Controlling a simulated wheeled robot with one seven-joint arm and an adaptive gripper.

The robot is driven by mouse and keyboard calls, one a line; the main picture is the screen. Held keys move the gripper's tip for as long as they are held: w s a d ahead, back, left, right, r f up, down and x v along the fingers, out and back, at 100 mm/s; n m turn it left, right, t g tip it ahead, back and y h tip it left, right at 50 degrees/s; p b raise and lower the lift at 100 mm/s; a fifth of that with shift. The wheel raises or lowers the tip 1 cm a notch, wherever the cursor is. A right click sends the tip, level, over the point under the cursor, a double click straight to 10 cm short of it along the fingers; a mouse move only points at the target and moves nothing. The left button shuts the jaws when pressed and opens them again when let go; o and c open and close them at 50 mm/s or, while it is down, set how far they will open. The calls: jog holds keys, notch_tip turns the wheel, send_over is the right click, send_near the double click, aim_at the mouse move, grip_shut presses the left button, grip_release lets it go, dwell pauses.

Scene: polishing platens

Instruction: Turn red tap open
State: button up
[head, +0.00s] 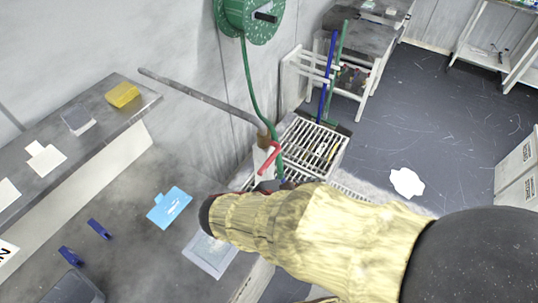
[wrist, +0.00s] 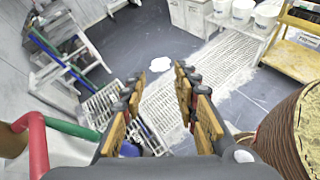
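The red tap (head: 268,158) is a bent red handle on a tan fitting at the end of a grey wall pipe (head: 200,97). In the wrist view the red tap (wrist: 38,145) is large and close at the lower left, left of my gripper's fingers and outside the gap between them. My gripper (wrist: 158,78) is open, with nothing between its tan pads. In the head view my yellow-sleeved arm hides most of the gripper; a little red and black shows just below the tap. I cannot tell whether they touch.
A green hose (head: 248,75) hangs from a green reel (head: 250,15) to the tap. A white grate (head: 310,145) lies beyond the tap.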

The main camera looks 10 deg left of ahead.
aim_at(277, 151)
jog(key=s+a+n+t+y+p, duration=0.1)
jog(key=s+a+n+t+y, duration=0.1)
jog(key=a+n+t, duration=0.9)
jog(key=w, duration=0.2)
jog(key=w+a+r+g, duration=0.1)
jog(key=w, duration=0.2)
jog(key=w+r+g+y+b, duration=0.1)
jog(key=w, duration=0.1)
jog(key=shift+w+a+r, duration=0.15)
jog(key=shift+w+a, duration=0.25)
jog(key=c, duration=0.3)
grip_shut()
